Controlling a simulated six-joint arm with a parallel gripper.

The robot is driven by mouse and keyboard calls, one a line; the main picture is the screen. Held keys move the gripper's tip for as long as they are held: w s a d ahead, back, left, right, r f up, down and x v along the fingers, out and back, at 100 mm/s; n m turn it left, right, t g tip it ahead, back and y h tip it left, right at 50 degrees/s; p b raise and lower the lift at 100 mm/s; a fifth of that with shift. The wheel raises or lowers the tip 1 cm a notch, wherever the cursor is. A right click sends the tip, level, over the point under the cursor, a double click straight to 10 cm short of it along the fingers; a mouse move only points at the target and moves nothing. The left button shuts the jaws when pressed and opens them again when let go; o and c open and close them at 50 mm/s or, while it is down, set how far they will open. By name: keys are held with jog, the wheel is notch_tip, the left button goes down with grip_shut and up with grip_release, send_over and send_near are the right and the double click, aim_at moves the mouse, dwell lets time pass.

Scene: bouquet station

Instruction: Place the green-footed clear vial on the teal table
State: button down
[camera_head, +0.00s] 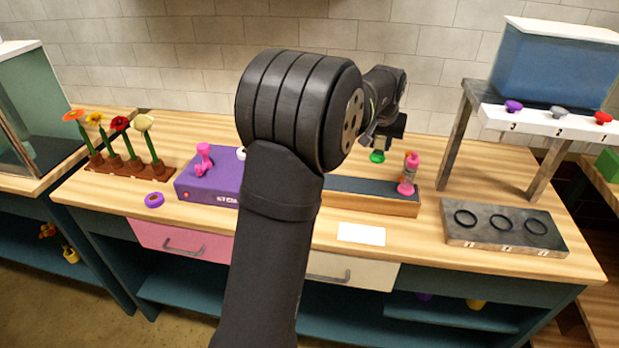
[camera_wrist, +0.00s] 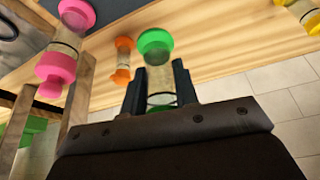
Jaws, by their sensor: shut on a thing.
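My gripper (camera_wrist: 160,88) is shut on the green-footed clear vial (camera_wrist: 159,78), with a finger on each side of its clear body. Its round green foot (camera_wrist: 155,41) sticks out past the fingertips in the wrist view. In the head view the green foot (camera_head: 377,156) points down below my gripper (camera_head: 388,128), and the rest of the vial is mostly hidden by the gripper. The vial appears held above the back of the bench, near the dark-topped wooden block (camera_head: 370,190). The bench has a teal body (camera_head: 185,287) and a wooden top (camera_head: 420,232).
A pink vial (camera_head: 406,187) stands at the block's right end, an orange one (camera_wrist: 123,45) near it. A purple box (camera_head: 208,188), a flower rack (camera_head: 130,168), a grey three-ring plate (camera_head: 480,236) and a dispenser stand (camera_head: 452,130) surround the work area. A white card (camera_head: 361,233) lies in front.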

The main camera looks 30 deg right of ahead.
jog(key=shift+w+d+f, duration=0.25)
jog(key=shift+w, duration=0.2)
jog(key=shift+w+a+f, duration=0.35)
jog(key=shift+w+f, duration=1.5)
jog(key=shift+w, duration=0.1)
jog(key=shift+w+a+f, duration=0.3)
jog(key=shift+w+f, duration=1.5)
jog(key=shift+w, duration=0.1)
jog(key=shift+w+a+f, duration=0.35)
jog(key=shift+w+f, duration=1.5)
jog(key=shift+w, duration=0.1)
jog(key=shift+f, duration=0.1)
jog(key=c, duration=1.1)
grip_release()
jog(key=shift+f, duration=0.1)
jog(key=v, duration=1.2)
